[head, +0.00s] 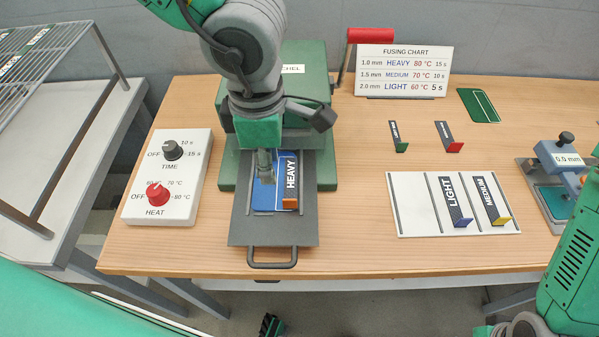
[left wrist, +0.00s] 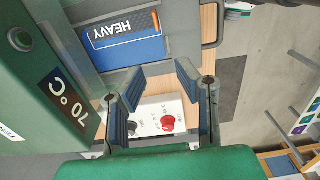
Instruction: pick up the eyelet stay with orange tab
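The eyelet stay with the orange tab (head: 291,178) is a dark strip marked HEAVY. It lies on a blue pad (head: 263,196) on the grey sliding tray of the green press. It also shows in the left wrist view (left wrist: 122,27), with its orange tab at the right end. My left gripper (head: 265,178) is just left of the stay in the head view, pointing down over the tray. In the left wrist view its two fingers (left wrist: 160,68) are apart with nothing between them.
The green press (head: 317,92) stands behind the tray (head: 270,235). A control box (head: 167,176) with TIME and HEAT knobs is at left. A white rack board (head: 412,205) holds LIGHT and MEDIUM stays. Small green-tab and red-tab stays lie behind it.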

